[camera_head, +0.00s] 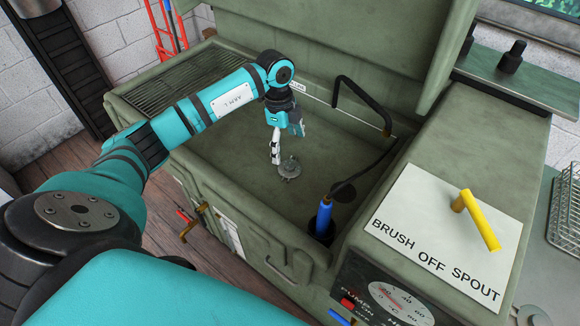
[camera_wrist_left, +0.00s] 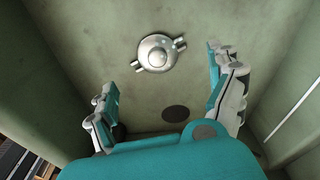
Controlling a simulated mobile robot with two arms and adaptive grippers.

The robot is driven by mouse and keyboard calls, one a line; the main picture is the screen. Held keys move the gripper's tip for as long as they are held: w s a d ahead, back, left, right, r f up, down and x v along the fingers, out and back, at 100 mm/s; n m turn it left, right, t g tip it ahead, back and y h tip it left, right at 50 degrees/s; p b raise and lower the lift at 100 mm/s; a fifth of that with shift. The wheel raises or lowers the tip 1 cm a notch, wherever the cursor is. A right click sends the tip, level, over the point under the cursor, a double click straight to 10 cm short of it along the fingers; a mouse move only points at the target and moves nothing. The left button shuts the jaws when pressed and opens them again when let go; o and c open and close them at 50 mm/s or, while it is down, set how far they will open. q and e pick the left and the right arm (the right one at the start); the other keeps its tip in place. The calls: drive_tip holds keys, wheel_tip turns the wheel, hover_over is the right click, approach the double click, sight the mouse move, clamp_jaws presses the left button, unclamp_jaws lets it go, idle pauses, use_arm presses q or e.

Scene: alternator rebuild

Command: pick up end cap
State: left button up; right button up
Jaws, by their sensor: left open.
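The end cap (camera_head: 289,168) is a small round grey metal piece with lugs, lying on the floor of the green wash basin (camera_head: 225,155). In the left wrist view the end cap (camera_wrist_left: 157,53) shows whole, with a domed centre and ears at its sides. My left gripper (camera_head: 277,155) is over the basin, just beside and above the end cap in the head view. In the left wrist view the left gripper (camera_wrist_left: 166,75) has its fingers wide apart and nothing between them. The end cap lies ahead of the fingertips. My right gripper is not in view.
A black bent spout (camera_head: 362,100) and a blue-handled brush (camera_head: 324,217) stand at the basin's right side. A drain hole (camera_wrist_left: 175,113) is in the basin floor. The basin walls surround my gripper. A yellow handle (camera_head: 476,218) stands on the sign at right.

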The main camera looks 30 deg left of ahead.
sight(290, 165)
use_arm(q)
drive_tip(key=shift+s+d+f+p, duration=0.1)
drive_tip(key=shift+d+f+p, duration=0.1)
drive_tip(key=shift+f, duration=0.95)
drive_tip(key=shift+d+f+p, duration=0.1)
drive_tip(key=shift+d+f, duration=0.05)
drive_tip(key=shift+f, duration=1)
drive_tip(key=shift+s+d+f+p, duration=0.1)
drive_tip(key=shift+d+f, duration=0.1)
drive_tip(key=shift+f, duration=0.95)
drive_tip(key=shift+c, duration=0.5)
